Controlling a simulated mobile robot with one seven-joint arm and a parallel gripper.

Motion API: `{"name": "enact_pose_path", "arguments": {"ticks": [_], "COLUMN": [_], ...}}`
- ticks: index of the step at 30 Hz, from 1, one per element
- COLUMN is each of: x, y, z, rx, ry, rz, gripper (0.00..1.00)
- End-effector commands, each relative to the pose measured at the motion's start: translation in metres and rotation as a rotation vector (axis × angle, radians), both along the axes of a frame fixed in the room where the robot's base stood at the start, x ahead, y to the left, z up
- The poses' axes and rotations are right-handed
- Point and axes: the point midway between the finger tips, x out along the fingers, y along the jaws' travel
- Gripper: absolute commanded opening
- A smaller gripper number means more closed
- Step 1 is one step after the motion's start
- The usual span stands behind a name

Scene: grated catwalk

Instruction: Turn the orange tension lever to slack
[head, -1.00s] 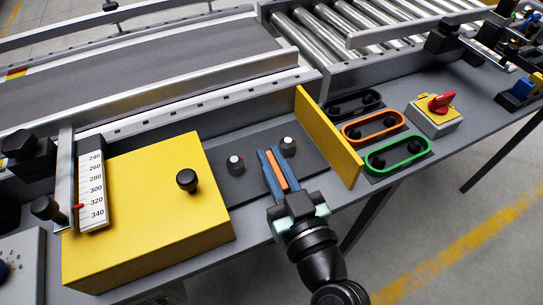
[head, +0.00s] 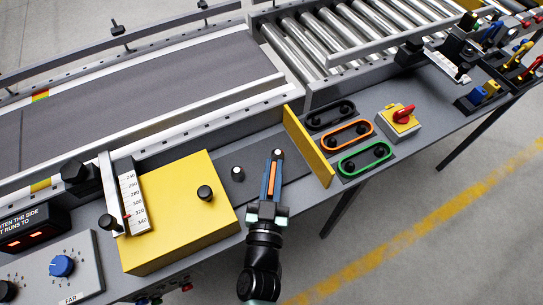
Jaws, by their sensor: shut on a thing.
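The orange tension lever (head: 271,184) is a narrow orange bar above a dark grey plate (head: 295,165), between the yellow box and an upright yellow panel. My gripper (head: 272,168) is shut on the lever, with its blue fingers along the bar's sides. The fingers point away from me, their tips close to a pale-topped round peg (head: 278,153) at the plate's right. I cannot tell if they touch it. A second such peg (head: 238,173) stands clear to the left. The lever's pivot is hidden, and I see no slack marking.
The yellow box (head: 180,210) with a black knob is close on the left. The yellow panel (head: 308,145) stands close on the right. Beyond it are black, orange (head: 346,135) and green (head: 364,158) loops and a red rotary switch (head: 403,114). A conveyor runs behind.

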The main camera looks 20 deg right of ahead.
Motion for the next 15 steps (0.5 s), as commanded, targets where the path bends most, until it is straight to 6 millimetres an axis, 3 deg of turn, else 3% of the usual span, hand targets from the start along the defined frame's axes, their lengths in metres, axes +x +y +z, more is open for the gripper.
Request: {"name": "enact_pose_path", "arguments": {"ticks": [15], "x": [-0.0006], "y": [-0.0016], "z": [-0.0002], "rx": [0.000], "ry": [-0.001], "rz": [-0.075], "gripper": [0.00]}}
